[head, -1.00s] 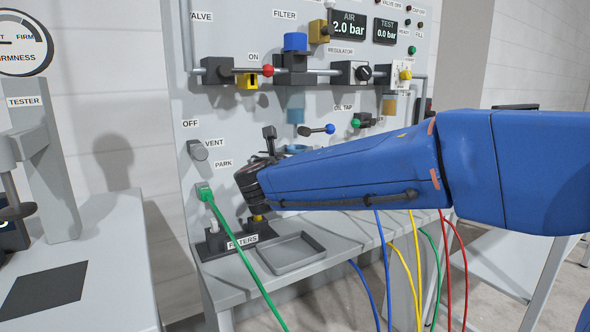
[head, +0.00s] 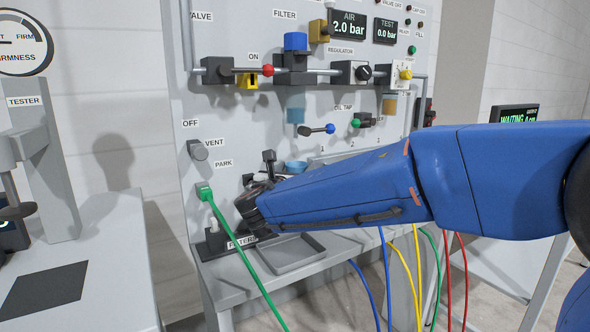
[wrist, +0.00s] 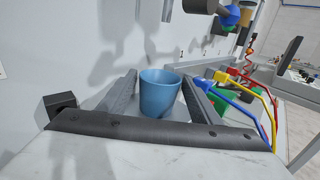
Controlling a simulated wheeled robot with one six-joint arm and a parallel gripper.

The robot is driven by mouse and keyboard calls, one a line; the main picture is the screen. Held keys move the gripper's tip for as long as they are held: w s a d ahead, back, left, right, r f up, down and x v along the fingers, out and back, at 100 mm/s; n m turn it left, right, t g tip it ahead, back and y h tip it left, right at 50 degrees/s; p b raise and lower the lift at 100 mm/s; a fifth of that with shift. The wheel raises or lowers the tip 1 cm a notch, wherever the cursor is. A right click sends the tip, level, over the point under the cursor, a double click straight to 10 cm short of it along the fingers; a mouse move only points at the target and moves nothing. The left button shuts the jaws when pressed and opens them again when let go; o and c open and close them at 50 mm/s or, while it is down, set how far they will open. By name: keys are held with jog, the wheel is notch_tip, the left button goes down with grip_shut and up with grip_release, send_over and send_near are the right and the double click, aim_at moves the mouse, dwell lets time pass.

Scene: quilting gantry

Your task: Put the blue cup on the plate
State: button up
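The blue cup (wrist: 160,95) stands out between the two fingers of my gripper (wrist: 159,76) in the wrist view, with a fingertip at each side of it. My gripper appears shut on it, as the cup moves along with it. In the head view only a bit of the cup (head: 295,166) shows above my arm, close to the panel. My gripper (head: 262,185) is there at the front of the panel, partly hidden by my arm. No round plate shows; a grey, empty, shallow square tray (head: 291,269) lies on the shelf below my gripper.
A green hose (head: 240,262) crosses in front of the shelf at the left. Blue, yellow, green and red hoses hang at the right. The panel with valves, knobs and a blue-capped filter (head: 295,42) rises behind. A tester bench (head: 110,260) stands at the left.

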jog(key=shift+o, duration=0.3)
jog(key=shift+s+r, duration=0.1)
jog(key=shift+r, duration=0.1)
jog(key=s+a, duration=0.2)
jog(key=s, duration=0.9)
jog(key=shift+s+a, duration=0.15)
jog(key=shift+s, duration=0.15)
jog(key=s+d+f+m+g+h, duration=0.1)
jog(key=s+d+f+m+g, duration=0.3)
jog(key=d, duration=0.7)
jog(key=s+d+f+m+g+h, duration=0.15)
jog(key=d+f+m, duration=0.35)
jog(key=d, duration=0.5)
jog(key=s+d+f+m+g+h, duration=0.1)
jog(key=s+d+f+m+g, duration=0.25)
jog(key=d+m, duration=0.55)
jog(key=s+d+f+m+g+y, duration=0.2)
jog(key=s+f+m, duration=0.3)
jog(key=s+m, duration=0.3)
jog(key=s+d+f+m+g+y, duration=0.1)
jog(key=s+d+f+m+y, duration=0.2)
jog(key=s, duration=0.7)
notch_tip(320, 180, down, 3)
jog(key=m+y, duration=0.2)
jog(key=m, duration=0.2)
jog(key=shift+s+d+m+g, duration=0.25)
jog(key=shift+d+m+g, duration=0.15)
